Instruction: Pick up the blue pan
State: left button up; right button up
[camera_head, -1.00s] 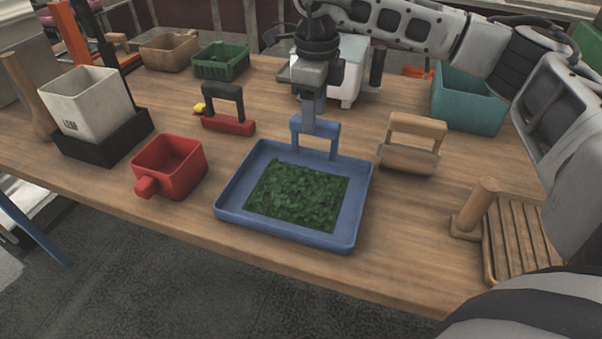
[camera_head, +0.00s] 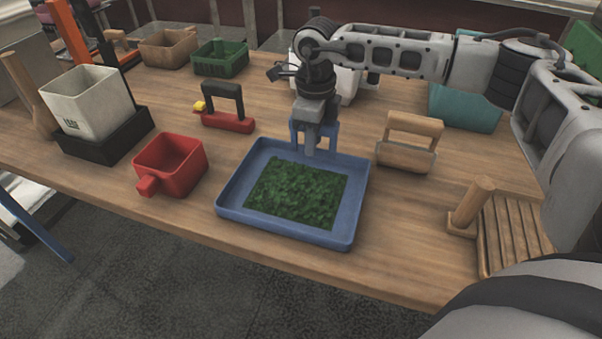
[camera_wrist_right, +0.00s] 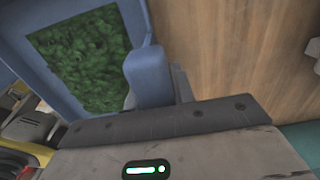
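The blue pan (camera_head: 227,196) is a shallow rectangular tray with green leafy contents (camera_head: 295,193), resting on the wooden table. Its upright blue loop handle (camera_head: 330,135) stands at the far edge. My right gripper (camera_head: 309,150) points down at this handle, with a grey finger in front of it, hiding part of it. In the right wrist view the blue handle (camera_wrist_right: 149,75) stands close to the gripper body, with a grey finger (camera_wrist_right: 182,84) beside it. How tightly the fingers are closed is not clear. My left gripper is out of view.
A red pan (camera_head: 170,165) stands left of the blue pan, and a wooden-handled block (camera_head: 407,156) stands right. A red tool with a black handle (camera_head: 228,122), a slatted wooden tray (camera_head: 515,232) and a teal bin (camera_head: 466,108) stand around. Bare table lies in front.

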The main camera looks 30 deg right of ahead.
grip_shut()
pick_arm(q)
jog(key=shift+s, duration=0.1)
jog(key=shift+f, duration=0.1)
pick_arm(e)
jog(key=shift+r, duration=0.15)
